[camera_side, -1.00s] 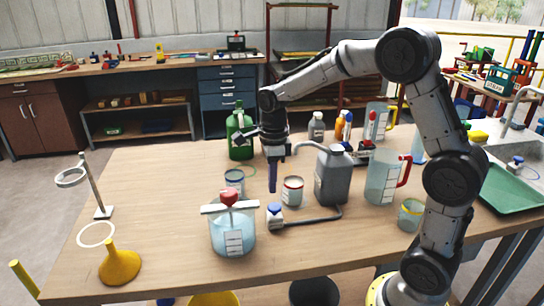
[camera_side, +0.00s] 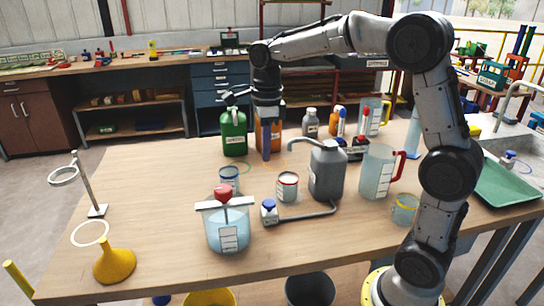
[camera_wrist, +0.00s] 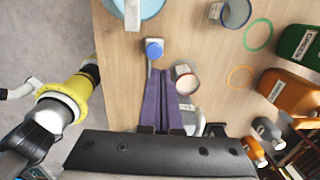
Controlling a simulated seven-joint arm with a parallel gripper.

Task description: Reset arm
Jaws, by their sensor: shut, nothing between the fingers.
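My gripper (camera_side: 267,155) hangs in the air above the back-middle of the table, fingers pointing down. Its purple fingers are shut with nothing between them; they also show in the wrist view (camera_wrist: 163,78). It touches no object that I can see. The clear vessel with blue contents (camera_side: 228,232) stands at the front of the table, with a white bar and red knob (camera_side: 223,193) on top. A small blue-capped fitting (camera_side: 269,209) with a grey pipe sits right of it. The wrist view shows this blue cap (camera_wrist: 154,48) beyond my fingertips.
A grey jug (camera_side: 327,172), a red-rimmed can (camera_side: 287,187) and a clear pitcher (camera_side: 376,175) stand right of centre. Green (camera_side: 233,133) and orange (camera_side: 276,133) jugs stand at the back, close to my gripper. A yellow funnel (camera_side: 115,262) and ring stand (camera_side: 97,211) are left. The left-middle tabletop is clear.

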